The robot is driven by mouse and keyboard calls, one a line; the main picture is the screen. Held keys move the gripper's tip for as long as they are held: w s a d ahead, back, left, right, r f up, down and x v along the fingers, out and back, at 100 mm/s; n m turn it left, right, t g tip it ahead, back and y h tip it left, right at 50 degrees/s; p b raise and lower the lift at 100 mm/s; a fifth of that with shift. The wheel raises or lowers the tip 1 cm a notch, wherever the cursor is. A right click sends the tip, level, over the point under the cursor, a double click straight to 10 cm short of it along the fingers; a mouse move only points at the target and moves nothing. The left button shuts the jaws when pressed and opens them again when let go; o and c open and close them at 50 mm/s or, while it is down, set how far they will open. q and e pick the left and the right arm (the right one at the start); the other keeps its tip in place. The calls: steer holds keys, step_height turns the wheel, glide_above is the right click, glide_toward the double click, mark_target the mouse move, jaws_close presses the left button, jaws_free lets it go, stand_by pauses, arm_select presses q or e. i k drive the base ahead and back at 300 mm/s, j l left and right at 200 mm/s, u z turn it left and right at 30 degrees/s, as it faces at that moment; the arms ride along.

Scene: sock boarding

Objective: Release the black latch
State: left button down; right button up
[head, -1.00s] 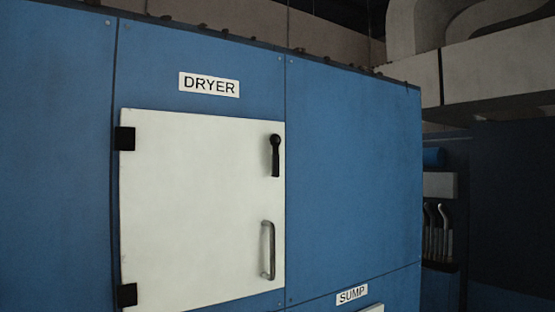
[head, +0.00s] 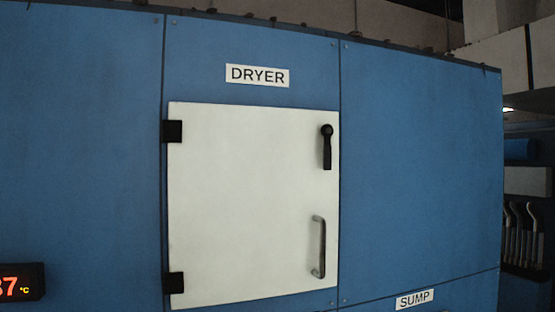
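The black latch (head: 327,147) is on the upper right of the white dryer door (head: 245,205). Its round pivot is at the top and its lever hangs straight down. The door looks closed in the blue cabinet. A grey bar handle (head: 318,247) stands upright on the door below the latch. Black hinges (head: 173,132) are on the door's left edge. Neither of my grippers shows in the head view.
A DRYER label (head: 257,76) is above the door and a SUMP label (head: 415,299) at the lower right. A lit temperature display (head: 21,283) is at the lower left. Hanging tools (head: 521,235) stand beyond the cabinet's right edge.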

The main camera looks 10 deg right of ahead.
mark_target(327, 131)
steer(key=i+l+u, duration=0.2)
steer(key=l+u, duration=0.2)
steer(key=l, duration=0.5)
steer(key=l+u, duration=0.4)
steer(key=l, duration=0.5)
steer(key=l+u, duration=0.4)
steer(key=l, duration=0.55)
steer(key=k+l, duration=0.1)
steer(key=l, duration=0.55)
steer(key=k+l, duration=0.1)
steer(key=l, duration=1.25)
steer(key=k+u, duration=0.05)
